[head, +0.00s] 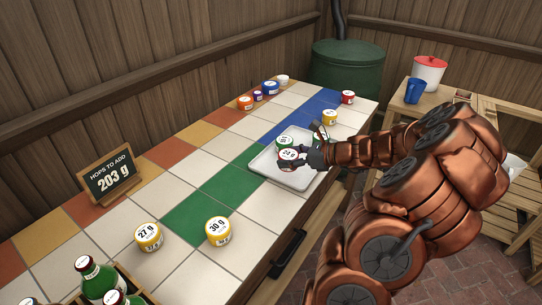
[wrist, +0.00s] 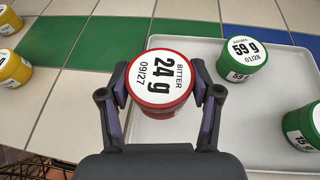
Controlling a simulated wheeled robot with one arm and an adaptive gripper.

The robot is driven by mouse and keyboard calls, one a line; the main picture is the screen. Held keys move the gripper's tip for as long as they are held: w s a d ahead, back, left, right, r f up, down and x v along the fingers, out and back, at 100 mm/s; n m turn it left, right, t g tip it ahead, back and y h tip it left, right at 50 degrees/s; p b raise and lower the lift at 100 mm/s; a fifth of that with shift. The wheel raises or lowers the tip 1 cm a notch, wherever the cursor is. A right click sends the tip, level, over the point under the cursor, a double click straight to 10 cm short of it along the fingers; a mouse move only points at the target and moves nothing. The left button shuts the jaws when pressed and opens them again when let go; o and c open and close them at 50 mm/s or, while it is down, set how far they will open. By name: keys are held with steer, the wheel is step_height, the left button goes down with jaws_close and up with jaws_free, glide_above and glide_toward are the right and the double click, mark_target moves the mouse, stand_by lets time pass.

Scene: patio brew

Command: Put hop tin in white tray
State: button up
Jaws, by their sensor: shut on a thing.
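My gripper (head: 300,153) is shut on a red tin (wrist: 160,85) with a white lid reading "BITTER 24 g 09/27"; its fingers grip it from both sides in the wrist view. The same tin shows small in the head view (head: 288,155). It overlaps the left part of the white tray (wrist: 235,112) in the wrist view; its height above the tray is hard to tell. The tray (head: 292,183) holds a green tin marked 59 g (wrist: 242,58) and another green tin (wrist: 303,127), partly cut off at the right.
A sign (head: 110,175) reads "HOPS TO ADD 203 g". Yellow tins of 27 g (head: 148,237) and 30 g (head: 218,231) stand on the tiled counter at front. Green bottles (head: 97,277) stand front left. More tins, one orange (head: 245,103), stand at the back. Middle tiles are clear.

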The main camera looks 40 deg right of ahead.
glide_above(271, 165)
steer(key=shift+f, duration=0.4)
steer(key=shift+a+f, duration=0.1)
steer(key=shift+f, duration=1.65)
steer(key=shift+f, duration=0.15)
steer(key=o, duration=1.1)
steer(key=shift+s+r, duration=0.1)
steer(key=shift+r, duration=0.1)
steer(key=v, duration=1.2)
